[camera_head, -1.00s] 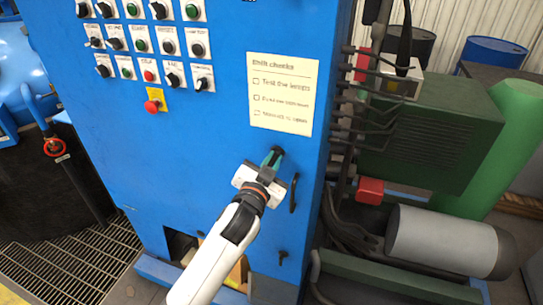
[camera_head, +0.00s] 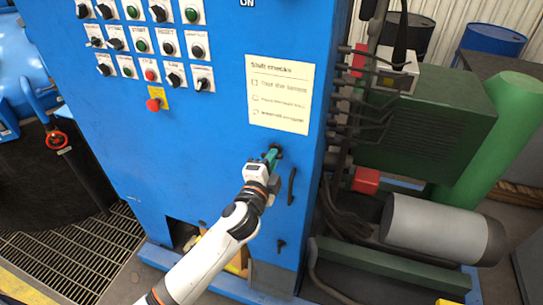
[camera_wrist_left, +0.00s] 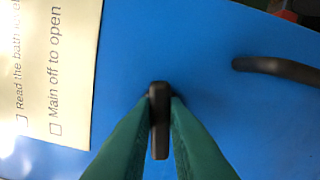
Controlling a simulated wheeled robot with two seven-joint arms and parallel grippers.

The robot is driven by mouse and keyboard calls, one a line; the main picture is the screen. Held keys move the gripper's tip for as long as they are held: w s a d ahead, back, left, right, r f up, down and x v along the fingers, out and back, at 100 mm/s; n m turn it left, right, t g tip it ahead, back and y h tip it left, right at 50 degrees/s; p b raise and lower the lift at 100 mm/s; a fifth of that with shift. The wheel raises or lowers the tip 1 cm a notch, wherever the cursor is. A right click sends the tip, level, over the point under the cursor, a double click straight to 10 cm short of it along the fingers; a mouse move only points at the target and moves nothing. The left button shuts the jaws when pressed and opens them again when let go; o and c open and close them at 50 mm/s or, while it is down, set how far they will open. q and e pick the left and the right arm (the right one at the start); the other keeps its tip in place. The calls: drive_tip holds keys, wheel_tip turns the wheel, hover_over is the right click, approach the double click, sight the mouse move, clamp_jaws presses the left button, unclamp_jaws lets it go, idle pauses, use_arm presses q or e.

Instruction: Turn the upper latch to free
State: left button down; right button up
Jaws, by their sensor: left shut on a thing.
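The upper latch (camera_head: 279,150) is a small dark knob on the blue cabinet door, below the paper checklist. In the left wrist view the latch (camera_wrist_left: 159,120) is a black bar standing between the two green fingers. My left gripper (camera_head: 272,157) is shut on it, with a finger at each side of the bar; it also shows in the left wrist view (camera_wrist_left: 160,112). The fingers partly hide the latch in the head view. A lower latch (camera_head: 281,245) sits further down the same door. My right gripper is not in view.
A black door handle (camera_head: 292,186) is just right of and below my left gripper. The checklist (camera_head: 281,94) hangs above it. A button panel (camera_head: 150,42) is at the upper left. Pipes and a grey cylinder (camera_head: 440,232) stand right of the cabinet.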

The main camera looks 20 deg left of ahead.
use_arm(q)
drive_tip(key=shift+m+p, duration=0.35)
drive_tip(key=shift+m, duration=0.85)
drive_tip(key=shift+f, duration=0.1)
drive_tip(key=c, duration=1.4)
unclamp_jaws()
drive_tip(key=shift+c, duration=0.2)
drive_tip(key=s+b, duration=0.3)
drive_tip(key=s, duration=0.9)
drive_tip(key=shift+a, duration=0.2)
